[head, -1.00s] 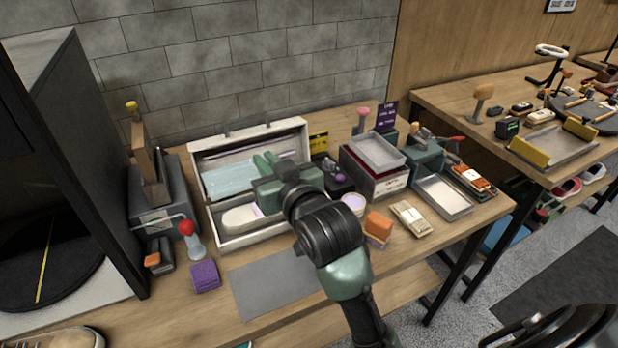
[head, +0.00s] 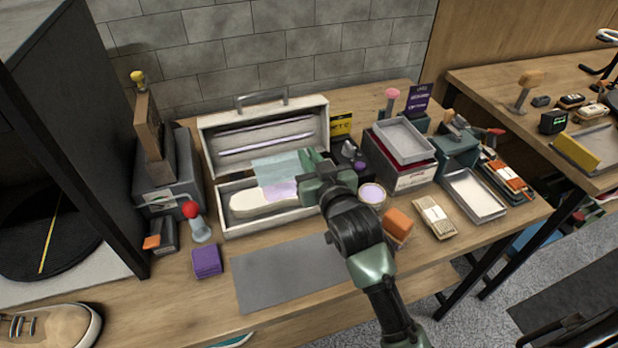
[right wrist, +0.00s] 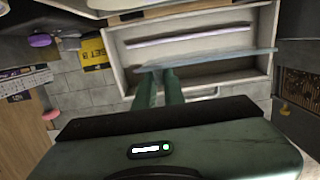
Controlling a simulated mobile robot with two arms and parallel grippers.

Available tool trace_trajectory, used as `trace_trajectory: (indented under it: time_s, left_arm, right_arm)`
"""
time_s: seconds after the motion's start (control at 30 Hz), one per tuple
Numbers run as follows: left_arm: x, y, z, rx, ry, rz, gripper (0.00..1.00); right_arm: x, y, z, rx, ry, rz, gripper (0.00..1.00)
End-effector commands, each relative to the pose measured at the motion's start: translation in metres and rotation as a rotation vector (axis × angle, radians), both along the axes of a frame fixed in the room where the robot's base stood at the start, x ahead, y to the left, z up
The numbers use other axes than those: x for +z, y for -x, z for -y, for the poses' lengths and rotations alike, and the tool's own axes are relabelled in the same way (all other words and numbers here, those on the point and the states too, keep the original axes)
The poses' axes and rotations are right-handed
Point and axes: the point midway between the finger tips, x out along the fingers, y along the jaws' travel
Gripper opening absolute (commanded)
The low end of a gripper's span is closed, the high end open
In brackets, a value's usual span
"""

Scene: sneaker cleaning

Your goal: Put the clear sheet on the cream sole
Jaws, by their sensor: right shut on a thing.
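The clear sheet (head: 276,170), pale blue and see-through, is gripped at its right edge by my right gripper (head: 313,168). It is held above the right part of the open white case. The right wrist view shows the sheet (right wrist: 215,61) nearly edge-on, between the fingertips (right wrist: 160,82). The cream sole (head: 250,204) lies in the case below and left of the sheet, with its right end partly covered in the head view. A lilac patch (head: 281,191) shows at that end, below the sheet. My left gripper is not in view.
The white case (head: 226,227) has its lid raised at the back. A grey mat (head: 285,275) lies in front. A purple block (head: 206,261), a red-topped tool (head: 192,210), a lilac jar (head: 372,195) and an orange sponge (head: 398,222) stand around. Trays are at right.

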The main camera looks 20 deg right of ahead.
Motion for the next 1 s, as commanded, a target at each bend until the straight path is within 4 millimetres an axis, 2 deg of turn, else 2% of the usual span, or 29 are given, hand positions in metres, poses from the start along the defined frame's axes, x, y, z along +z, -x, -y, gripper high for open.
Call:
trace_trajectory:
  time_s: [0.03,0.23,0.47,1.0]
  left_arm:
    - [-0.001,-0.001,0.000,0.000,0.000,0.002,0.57]
    - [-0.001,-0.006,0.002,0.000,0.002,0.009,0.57]
    - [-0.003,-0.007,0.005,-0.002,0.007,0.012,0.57]
    - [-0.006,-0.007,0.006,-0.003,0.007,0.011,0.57]
  right_arm:
    - [-0.008,0.000,0.000,0.000,0.000,-0.001,0.00]
    - [-0.025,0.000,0.000,0.000,-0.001,-0.001,0.00]
    - [-0.057,0.000,0.000,0.000,-0.002,0.000,0.00]
    - [-0.067,0.000,0.000,0.000,-0.002,0.001,0.00]
